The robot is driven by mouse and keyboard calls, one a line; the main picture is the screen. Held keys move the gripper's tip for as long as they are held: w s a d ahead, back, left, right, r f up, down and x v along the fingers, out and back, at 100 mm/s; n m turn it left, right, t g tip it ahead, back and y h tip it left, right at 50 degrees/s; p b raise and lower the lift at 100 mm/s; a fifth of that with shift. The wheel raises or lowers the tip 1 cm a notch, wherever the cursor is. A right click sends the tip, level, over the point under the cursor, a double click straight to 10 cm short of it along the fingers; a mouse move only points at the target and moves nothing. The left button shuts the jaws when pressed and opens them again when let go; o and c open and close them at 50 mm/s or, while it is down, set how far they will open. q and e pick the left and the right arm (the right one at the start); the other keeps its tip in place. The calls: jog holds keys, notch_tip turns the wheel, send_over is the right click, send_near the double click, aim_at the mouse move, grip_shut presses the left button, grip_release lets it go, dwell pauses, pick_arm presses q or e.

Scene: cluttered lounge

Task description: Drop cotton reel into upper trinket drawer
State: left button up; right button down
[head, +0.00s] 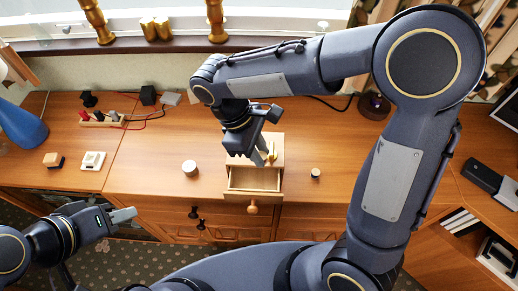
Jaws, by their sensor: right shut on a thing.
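A small wooden trinket cabinet (277,142) stands on the long wooden desk. Its drawer (252,196) is pulled out toward me, and the visible part of its inside looks empty. My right gripper (264,157) points down over the cabinet, just behind the open drawer. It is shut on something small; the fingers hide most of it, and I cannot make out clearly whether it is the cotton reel. A yellowish bit shows by the fingers. My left gripper (122,215) is at the lower left, away from the cabinet, in front of the desk edge; its finger gap is not clear.
A white round pot (189,168) stands left of the cabinet, and a small light-topped cylinder (315,173) stands right of it. A blue vase (22,127), small blocks and cables lie left. A dark round device (374,104) is behind my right arm. Desk front areas are bare.

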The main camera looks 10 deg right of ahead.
jog(key=c, duration=1.2)
grip_release()
jog(key=shift+o, duration=0.2)
jog(key=v, duration=0.8)
jog(key=s+d+f+m+t+y, duration=0.2)
jog(key=s+d+m+t+y, duration=0.5)
jog(key=s+d+m, duration=0.5)
jog(key=shift+s+d+f+m+t+y, duration=0.15)
jog(key=shift+d+f+m+t+y, duration=0.15)
jog(key=shift+d+m+t, duration=0.5)
